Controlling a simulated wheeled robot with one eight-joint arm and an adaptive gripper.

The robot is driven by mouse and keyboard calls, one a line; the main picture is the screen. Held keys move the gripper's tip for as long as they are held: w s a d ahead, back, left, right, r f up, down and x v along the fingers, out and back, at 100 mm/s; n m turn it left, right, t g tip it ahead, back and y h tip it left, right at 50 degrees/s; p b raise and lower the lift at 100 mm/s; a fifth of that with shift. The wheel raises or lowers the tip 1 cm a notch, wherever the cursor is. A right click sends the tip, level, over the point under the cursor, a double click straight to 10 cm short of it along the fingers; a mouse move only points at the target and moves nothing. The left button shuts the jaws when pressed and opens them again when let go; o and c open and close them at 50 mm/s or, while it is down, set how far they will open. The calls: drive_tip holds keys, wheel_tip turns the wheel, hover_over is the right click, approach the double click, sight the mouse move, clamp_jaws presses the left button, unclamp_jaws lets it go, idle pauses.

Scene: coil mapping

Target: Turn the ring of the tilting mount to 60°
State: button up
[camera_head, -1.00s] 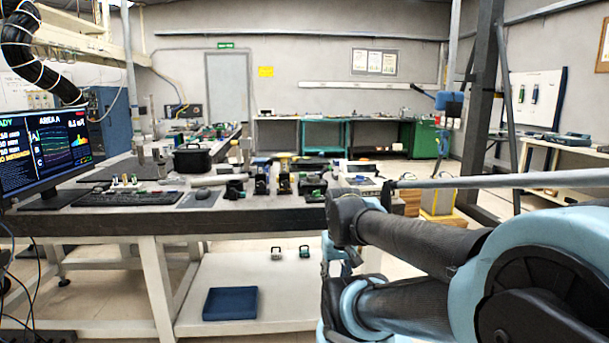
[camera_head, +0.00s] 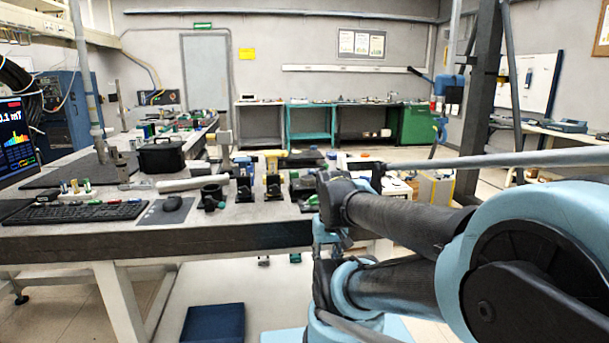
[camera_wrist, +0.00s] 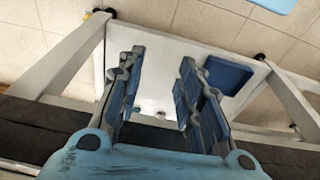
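Several small dark optical mounts stand near the front edge of the bench: one with a round black top (camera_head: 211,197), one dark upright block (camera_head: 244,188) and one with a yellow top (camera_head: 273,187). They are too small for me to tell which is the tilting mount or to read a ring scale. My gripper (camera_wrist: 158,80) is open and empty in the wrist view, its blue fingers apart above the lower shelf. In the head view my arm hangs in front of the bench's right part, hiding some of the bench top. The mounts do not show in the wrist view.
The bench top (camera_head: 110,232) has a thick dark front edge. A blue box (camera_head: 213,324) lies on the white lower shelf (camera_wrist: 158,55).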

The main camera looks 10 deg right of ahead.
drive_tip(key=shift+d, duration=0.15)
drive_tip(key=shift+o, duration=1)
drive_tip(key=shift+w, duration=0.1)
drive_tip(key=o, duration=0.7)
drive_tip(key=shift+s+r, duration=0.2)
drive_tip(key=shift+r, duration=0.75)
wheel_tip(320, 180, up, 29)
drive_tip(key=m+g, duration=0.2)
drive_tip(key=m, duration=0.5)
hover_over(308, 177)
drive_tip(key=f, duration=1.6)
drive_tip(key=shift+w+f, duration=0.25)
drive_tip(key=shift+f, duration=0.15)
drive_tip(key=c, duration=1.1)
